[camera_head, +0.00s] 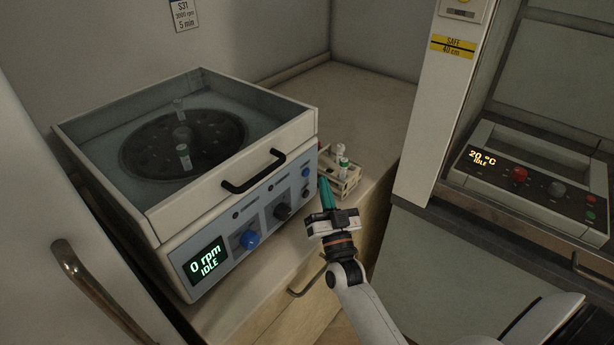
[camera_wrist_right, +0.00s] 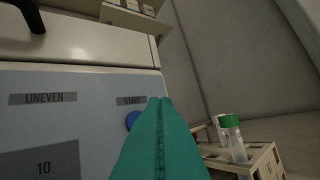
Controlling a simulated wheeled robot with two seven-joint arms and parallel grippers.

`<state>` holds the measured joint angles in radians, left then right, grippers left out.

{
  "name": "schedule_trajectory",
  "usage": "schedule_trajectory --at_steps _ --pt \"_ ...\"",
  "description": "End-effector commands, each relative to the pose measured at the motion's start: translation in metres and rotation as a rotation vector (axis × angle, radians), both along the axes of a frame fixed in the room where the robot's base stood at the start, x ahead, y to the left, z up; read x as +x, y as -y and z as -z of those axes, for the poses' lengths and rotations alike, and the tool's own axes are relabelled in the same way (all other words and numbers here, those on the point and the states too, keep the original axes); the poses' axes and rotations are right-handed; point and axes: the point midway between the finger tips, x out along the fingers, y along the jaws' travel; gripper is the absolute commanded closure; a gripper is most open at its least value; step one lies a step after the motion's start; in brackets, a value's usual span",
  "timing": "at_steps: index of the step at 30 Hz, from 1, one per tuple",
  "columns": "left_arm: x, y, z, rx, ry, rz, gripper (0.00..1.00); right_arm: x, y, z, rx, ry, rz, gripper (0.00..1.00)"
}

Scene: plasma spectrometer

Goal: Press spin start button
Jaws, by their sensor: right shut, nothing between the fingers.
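The centrifuge (camera_head: 172,213) stands on the bench, its lid see-through and its display (camera_head: 206,260) reading "0 rpm IDLE". A small blue button (camera_head: 305,172) is at the upper right of its front panel. In the right wrist view the blue button (camera_wrist_right: 131,120) sits under a "START" label, partly hidden by my fingers. My right gripper (camera_head: 324,182) is shut and empty, its teal fingers pointing up just right of the panel's right end. In the right wrist view the fingertips (camera_wrist_right: 160,101) overlap the button's right side; I cannot tell whether they touch it. My left gripper is not in view.
A wooden rack (camera_head: 350,180) with capped tubes stands on the bench just behind my right gripper. A black handle (camera_head: 253,172) sticks out above the panel. A heater unit (camera_head: 520,195) is at right.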

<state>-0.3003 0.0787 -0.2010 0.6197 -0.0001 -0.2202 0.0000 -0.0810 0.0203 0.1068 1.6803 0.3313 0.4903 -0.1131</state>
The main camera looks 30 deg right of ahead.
Motion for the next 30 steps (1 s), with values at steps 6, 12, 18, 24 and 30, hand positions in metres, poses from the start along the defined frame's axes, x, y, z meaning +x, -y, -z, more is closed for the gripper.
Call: schedule_trajectory --at_steps 6,12,18,24,30 --pt "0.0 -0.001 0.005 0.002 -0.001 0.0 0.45 0.015 -0.007 0.0 0.0 0.0 0.0 1.0" --pt "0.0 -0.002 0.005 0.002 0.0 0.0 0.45 0.018 -0.008 0.0 -0.001 -0.001 -0.001 1.0" --pt "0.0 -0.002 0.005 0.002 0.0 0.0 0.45 0.018 -0.008 0.0 -0.001 -0.001 0.0 1.0" --pt "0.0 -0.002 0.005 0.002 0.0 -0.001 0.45 0.018 -0.008 0.0 -0.001 -0.001 0.0 1.0" --pt "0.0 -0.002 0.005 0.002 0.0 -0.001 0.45 0.018 -0.008 0.0 -0.001 -0.001 0.0 1.0"
